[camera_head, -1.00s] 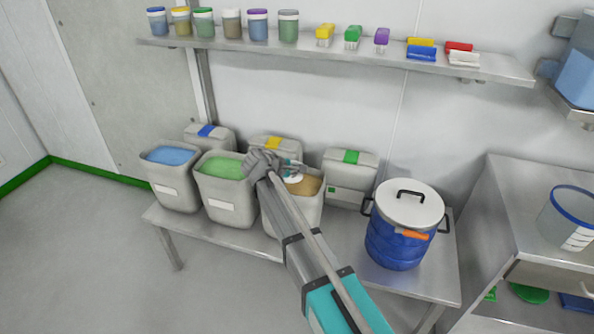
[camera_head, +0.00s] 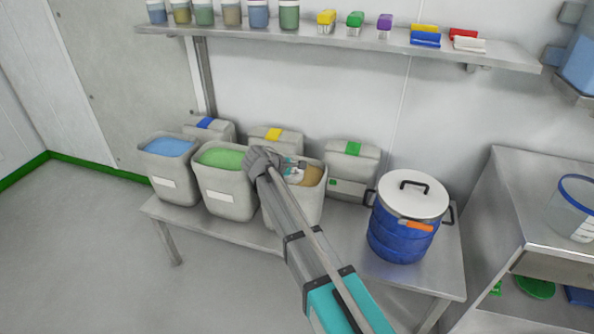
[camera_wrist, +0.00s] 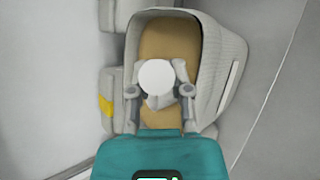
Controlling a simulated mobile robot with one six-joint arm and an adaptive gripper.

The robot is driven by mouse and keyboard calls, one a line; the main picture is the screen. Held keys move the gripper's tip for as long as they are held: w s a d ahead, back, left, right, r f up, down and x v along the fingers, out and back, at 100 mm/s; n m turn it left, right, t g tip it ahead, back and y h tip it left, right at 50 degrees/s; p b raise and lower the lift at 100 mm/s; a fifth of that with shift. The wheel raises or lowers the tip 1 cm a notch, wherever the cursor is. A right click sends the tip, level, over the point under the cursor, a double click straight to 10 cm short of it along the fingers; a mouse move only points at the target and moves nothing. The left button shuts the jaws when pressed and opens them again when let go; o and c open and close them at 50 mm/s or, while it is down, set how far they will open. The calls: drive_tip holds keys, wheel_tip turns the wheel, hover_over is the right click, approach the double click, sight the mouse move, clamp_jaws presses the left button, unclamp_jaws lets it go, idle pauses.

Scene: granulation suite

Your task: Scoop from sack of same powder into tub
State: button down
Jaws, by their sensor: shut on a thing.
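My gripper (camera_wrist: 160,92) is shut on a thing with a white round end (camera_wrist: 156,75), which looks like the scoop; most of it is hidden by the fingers. In the wrist view it is over the tan powder (camera_wrist: 178,38) in an open pale sack (camera_wrist: 224,60). Whether it touches the powder I cannot tell. In the head view my gripper (camera_head: 290,170) is at that sack (camera_head: 308,207), and the tan powder (camera_head: 312,176) shows beside it. A clear tub with a blue rim (camera_head: 572,212) stands on the steel bench at the right; its contents are not clear.
Open sacks of green powder (camera_head: 222,157) and blue powder (camera_head: 168,147) stand to the left on the low table (camera_head: 350,245). Closed sacks with coloured tabs stand behind. A lidded blue drum (camera_head: 398,235) stands to the right. A shelf (camera_head: 350,42) with jars hangs above.

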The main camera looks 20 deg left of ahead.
sight(297, 179)
drive_tip(key=shift+w+a+f+b, duration=0.1)
drive_tip(key=shift+w+f+b, duration=0.05)
drive_tip(key=shift+f+b, duration=0.9)
drive_tip(key=shift+w+a+f+b, duration=0.1)
drive_tip(key=shift+f+b, duration=0.8)
drive_tip(key=shift+f, duration=0.25)
drive_tip(key=shift+w+r+p, duration=0.15)
drive_tip(key=shift+r+p, duration=1.55)
drive_tip(key=shift+p, duration=0.05)
drive_tip(key=shift+m+t, duration=0.3)
drive_tip(key=shift+t, duration=0.2)
drive_tip(key=shift+s+d+r+p, duration=0.1)
drive_tip(key=shift+s+r+p, duration=0.05)
drive_tip(key=shift+r+p, duration=0.85)
drive_tip(key=shift+s+d+r+p, duration=0.1)
drive_tip(key=shift+s+r+p, duration=0.05)
drive_tip(key=shift+r+p, duration=0.85)
drive_tip(key=shift+s+r+p, duration=0.15)
drive_tip(key=shift+r+p, duration=0.55)
drive_tip(key=shift+r, duration=0.5)
drive_tip(key=shift+s+d+t, duration=0.1)
drive_tip(key=shift+s+t, duration=0.1)
drive_tip(key=shift+t, duration=0.1)
drive_tip(key=shift+s+d+r+m+t+y, duration=0.15)
drive_tip(key=shift+r+m+t+y, duration=0.1)
drive_tip(key=shift+r, duration=0.15)
drive_tip(key=shift+s+r+m+t+y, duration=0.15)
drive_tip(key=shift+r+m+t, duration=0.1)
drive_tip(key=shift+r, duration=0.1)
